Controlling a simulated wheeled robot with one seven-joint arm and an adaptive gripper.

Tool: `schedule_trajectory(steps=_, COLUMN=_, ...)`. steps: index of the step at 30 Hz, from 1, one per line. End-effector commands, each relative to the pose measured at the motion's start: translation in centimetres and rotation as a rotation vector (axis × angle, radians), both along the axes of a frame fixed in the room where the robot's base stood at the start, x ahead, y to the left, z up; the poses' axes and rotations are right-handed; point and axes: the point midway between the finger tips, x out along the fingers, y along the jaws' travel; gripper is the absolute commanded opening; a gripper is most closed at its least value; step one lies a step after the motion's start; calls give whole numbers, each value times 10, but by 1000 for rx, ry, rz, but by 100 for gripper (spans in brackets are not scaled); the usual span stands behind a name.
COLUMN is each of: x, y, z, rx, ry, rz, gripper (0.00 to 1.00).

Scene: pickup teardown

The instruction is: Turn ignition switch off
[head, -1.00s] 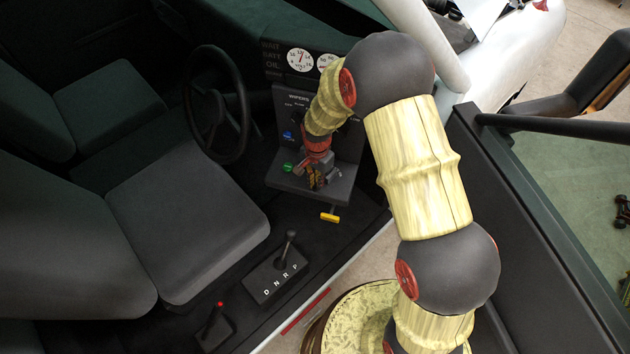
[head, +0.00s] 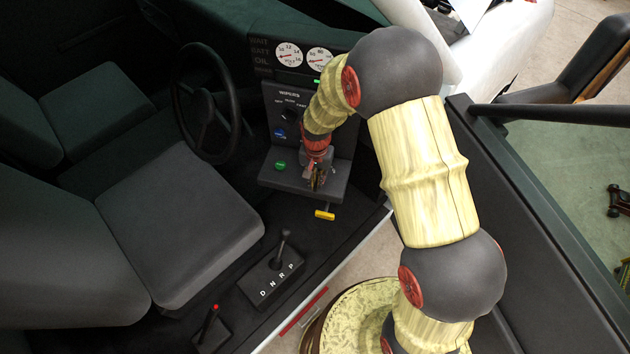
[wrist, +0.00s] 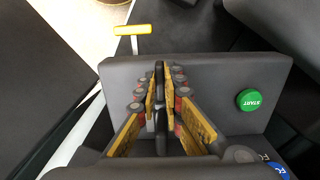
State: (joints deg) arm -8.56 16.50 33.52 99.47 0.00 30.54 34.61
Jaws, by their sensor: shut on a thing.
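The ignition switch (wrist: 160,118) appears as a dark, narrow piece between my finger pads in the wrist view, on the grey ledge of the dash panel. My gripper (wrist: 159,82) is shut on it, with a yellow-lined finger on each side. In the head view my gripper (head: 316,182) points down at the same ledge (head: 275,183), right of the green START button (head: 280,166). The fingers hide most of the switch there, and its marks cannot be read.
A yellow T-handle (head: 325,215) sticks out below the ledge. The steering wheel (head: 207,118) is to the left. Blue (head: 280,134) and black wiper (head: 289,115) controls are above. The gear lever (head: 284,240) stands lower left, and the door (head: 500,180) is at right.

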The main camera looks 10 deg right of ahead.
Motion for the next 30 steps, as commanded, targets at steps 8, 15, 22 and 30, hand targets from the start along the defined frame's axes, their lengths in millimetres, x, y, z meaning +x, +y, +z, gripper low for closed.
schedule_trajectory(steps=8, x=1, y=-1, z=1, rx=0, ry=-4, rz=17, gripper=0)
schedule_trajectory(steps=15, x=1, y=-1, z=1, rx=0, ry=-3, rz=18, gripper=0)
schedule_trajectory(steps=22, x=1, y=-1, z=1, rx=0, ry=-2, rz=17, gripper=18)
schedule_trajectory(steps=30, x=0, y=-1, z=0, rx=0, ry=-1, rz=16, gripper=27)
